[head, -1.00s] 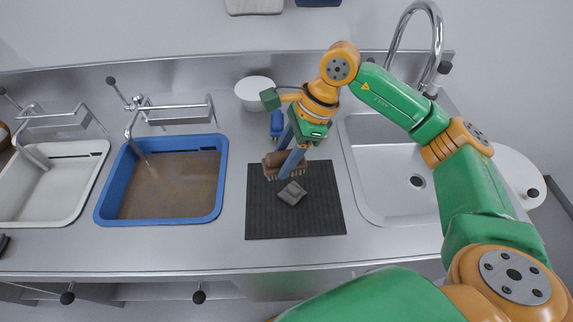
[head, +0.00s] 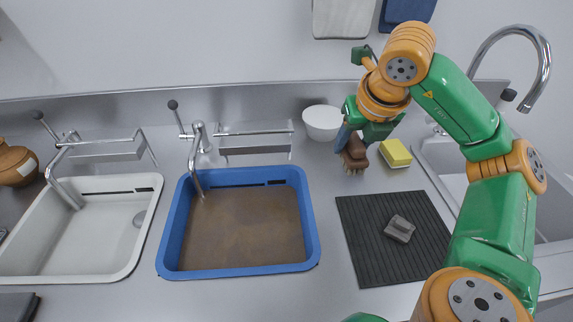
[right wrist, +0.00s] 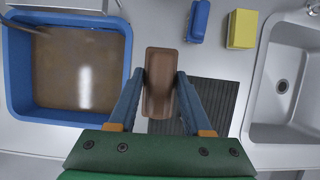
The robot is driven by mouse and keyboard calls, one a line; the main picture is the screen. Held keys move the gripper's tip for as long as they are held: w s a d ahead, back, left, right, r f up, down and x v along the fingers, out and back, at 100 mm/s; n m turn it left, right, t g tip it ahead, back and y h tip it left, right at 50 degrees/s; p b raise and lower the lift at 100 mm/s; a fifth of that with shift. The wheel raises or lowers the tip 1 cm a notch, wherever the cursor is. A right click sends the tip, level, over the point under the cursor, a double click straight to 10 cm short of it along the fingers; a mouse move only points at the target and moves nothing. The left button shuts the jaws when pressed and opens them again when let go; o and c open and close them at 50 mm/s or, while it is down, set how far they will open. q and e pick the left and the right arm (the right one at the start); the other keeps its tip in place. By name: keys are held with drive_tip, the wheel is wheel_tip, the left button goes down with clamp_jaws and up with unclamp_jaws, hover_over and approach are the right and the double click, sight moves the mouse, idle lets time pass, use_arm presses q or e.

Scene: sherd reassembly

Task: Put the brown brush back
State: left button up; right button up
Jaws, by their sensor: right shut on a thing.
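The brown brush (head: 354,154) is in my right gripper (head: 346,138), behind the dark mat (head: 360,238) in the head view. In the right wrist view the two blue fingers close on both long sides of the brush (right wrist: 159,80), and its smooth brown back faces the camera. The brush appears to be held off the counter; the exact gap cannot be told. My left gripper is not in view.
A grey sherd piece (head: 399,229) lies on the mat. A yellow sponge (head: 395,153), a blue brush (right wrist: 199,20) and a white bowl (head: 322,122) stand at the back. A blue-rimmed basin (head: 313,225) is left, a steel sink (right wrist: 262,110) right.

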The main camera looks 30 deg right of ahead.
drive_tip(key=w+d+f, duration=0.1)
drive_tip(key=w+f, duration=0.2)
drive_tip(key=w, duration=0.1)
drive_tip(key=w+d+f+b, duration=0.1)
drive_tip(key=w+d+f, duration=0.1)
drive_tip(key=w+f, duration=0.1)
drive_tip(key=w+d+f, duration=0.2)
drive_tip(key=w+f, duration=0.1)
drive_tip(key=w, duration=0.2)
drive_tip(key=shift+w+d+f, duration=0.15)
drive_tip(key=shift+d+f, duration=0.1)
drive_tip(key=shift+f, duration=0.1)
wheel_tip(320, 180, down, 3)
drive_tip(key=shift+w+r, duration=0.1)
drive_tip(key=shift+f, duration=0.25)
drive_tip(key=shift+f, duration=0.1)
drive_tip(key=o, duration=1.2)
